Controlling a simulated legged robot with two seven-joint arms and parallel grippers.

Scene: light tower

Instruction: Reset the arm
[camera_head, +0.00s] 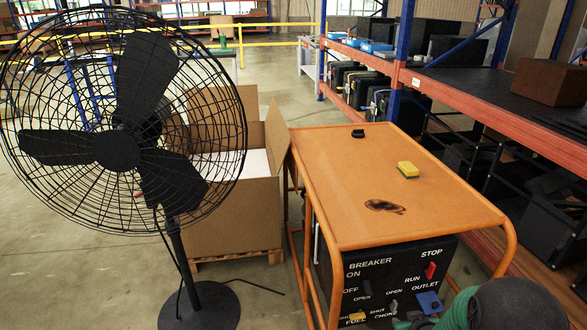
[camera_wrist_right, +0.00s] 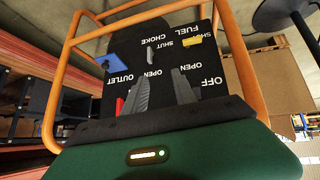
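My right arm comes in at the lower right of the head view, and my right gripper (camera_head: 412,321) is low in front of the generator's panel, partly cut off by the frame edge. In the right wrist view its two grey fingers (camera_wrist_right: 163,92) are apart with nothing between them. The black panel (camera_head: 372,283) has a red run/stop switch (camera_head: 430,270), a blue outlet (camera_head: 429,302) and a yellow fuel part (camera_head: 357,317). The wrist view shows the panel upside down, with the blue outlet (camera_wrist_right: 120,63). My left gripper is not in view.
The generator's orange frame (camera_head: 335,200) carries a yellow sponge (camera_head: 408,169) and a small black object (camera_head: 358,133). A large black fan (camera_head: 116,150) stands at left, before an open cardboard box (camera_head: 235,215). Shelving (camera_head: 460,85) lines the right side.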

